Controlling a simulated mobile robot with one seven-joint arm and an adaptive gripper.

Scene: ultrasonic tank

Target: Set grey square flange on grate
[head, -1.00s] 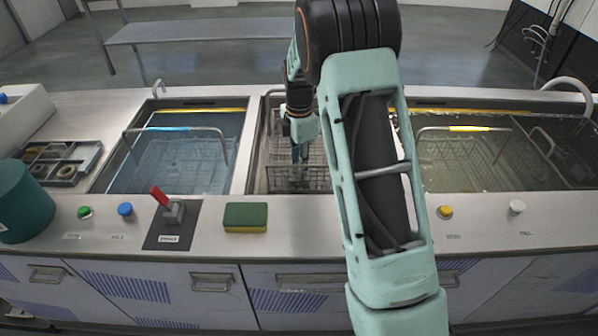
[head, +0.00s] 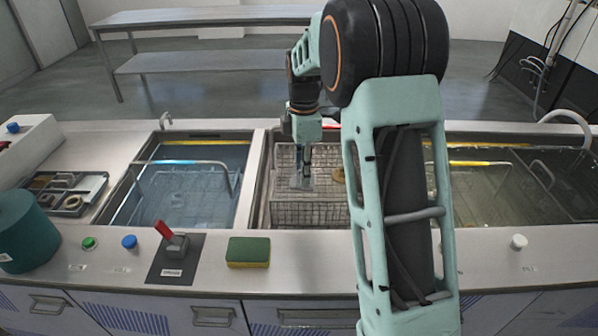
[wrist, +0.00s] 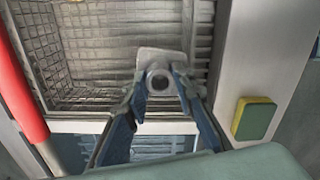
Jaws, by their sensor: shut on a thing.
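The grey square flange (wrist: 150,56) is a pale plate with a round hub and a dark bore. My gripper (wrist: 161,80) is shut on its hub in the wrist view. In the head view my gripper (head: 305,176) points down over the middle tank, with the flange (head: 299,184) at its tips. Below is a wire-mesh grate (head: 310,214), shaped like a basket; its mesh also shows in the wrist view (wrist: 85,50). The flange appears above the mesh, but I cannot tell the gap. My arm hides the right part of the middle tank.
A brown round part (head: 339,175) lies right of my gripper. Water-filled tanks stand left (head: 190,190) and right (head: 490,185), with basket handles above them. A green-yellow sponge (head: 248,252), a red-handled switch (head: 170,243) and a parts tray (head: 92,190) are on the counter.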

